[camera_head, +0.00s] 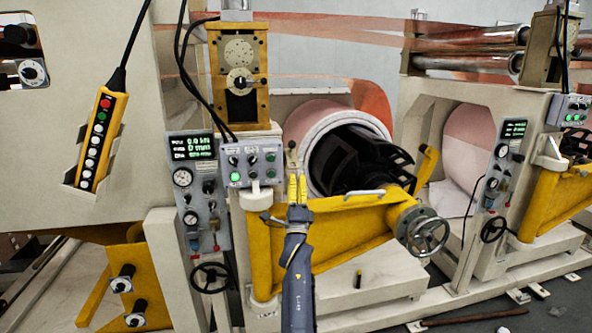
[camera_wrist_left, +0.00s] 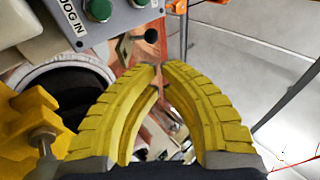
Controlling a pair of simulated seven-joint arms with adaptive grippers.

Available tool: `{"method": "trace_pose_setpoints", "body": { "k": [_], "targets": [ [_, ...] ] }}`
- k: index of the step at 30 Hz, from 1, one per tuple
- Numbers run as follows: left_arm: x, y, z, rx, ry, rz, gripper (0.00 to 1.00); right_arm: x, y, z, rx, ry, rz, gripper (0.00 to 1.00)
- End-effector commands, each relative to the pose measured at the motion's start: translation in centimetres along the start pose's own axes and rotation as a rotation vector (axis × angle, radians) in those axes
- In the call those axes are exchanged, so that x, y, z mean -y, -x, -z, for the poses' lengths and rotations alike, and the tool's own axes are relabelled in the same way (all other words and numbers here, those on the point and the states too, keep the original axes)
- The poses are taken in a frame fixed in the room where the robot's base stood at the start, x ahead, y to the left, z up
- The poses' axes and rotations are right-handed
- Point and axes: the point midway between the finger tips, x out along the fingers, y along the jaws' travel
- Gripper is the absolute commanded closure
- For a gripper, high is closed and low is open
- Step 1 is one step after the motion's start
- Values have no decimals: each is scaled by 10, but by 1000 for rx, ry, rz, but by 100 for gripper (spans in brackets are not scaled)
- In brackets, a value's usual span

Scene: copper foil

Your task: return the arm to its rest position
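My left gripper (camera_head: 297,178) is in the middle of the head view, its dark forearm rising from the bottom edge. My right gripper is in neither view.
A button box (camera_head: 252,163) with green lights is close behind the gripper; it also shows in the left wrist view (camera_wrist_left: 110,18). A yellow swing arm (camera_head: 345,230) with a handwheel (camera_head: 427,232) is on the right. A copper foil roll (camera_head: 310,120) is behind. A yellow pendant (camera_head: 101,135) hangs left.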

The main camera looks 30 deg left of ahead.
Motion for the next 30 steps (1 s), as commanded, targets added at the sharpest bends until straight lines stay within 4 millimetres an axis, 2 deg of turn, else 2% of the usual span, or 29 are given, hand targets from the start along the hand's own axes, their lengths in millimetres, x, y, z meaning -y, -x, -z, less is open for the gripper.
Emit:
{"method": "trace_pose_setpoints", "body": {
  "k": [3, 11, 14, 17, 23, 26, 30],
  "targets": [
    [1, 12, 0, 0, 1, 0, 100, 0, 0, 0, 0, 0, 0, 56],
    [1, 23, 0, -3, 2, -5, 100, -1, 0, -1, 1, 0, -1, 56],
    [-7, 34, -1, -21, 16, -38, 100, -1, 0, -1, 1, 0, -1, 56],
    [-22, 55, -2, -54, 51, -107, 100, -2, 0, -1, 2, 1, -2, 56],
    [-59, 123, -6, -120, 157, -324, 100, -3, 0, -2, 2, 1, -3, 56],
    [-76, 166, -9, -138, 214, -452, 100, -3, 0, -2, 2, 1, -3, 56],
    [-94, 237, -16, -143, 295, -651, 100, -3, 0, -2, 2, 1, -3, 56]
  ]
}}
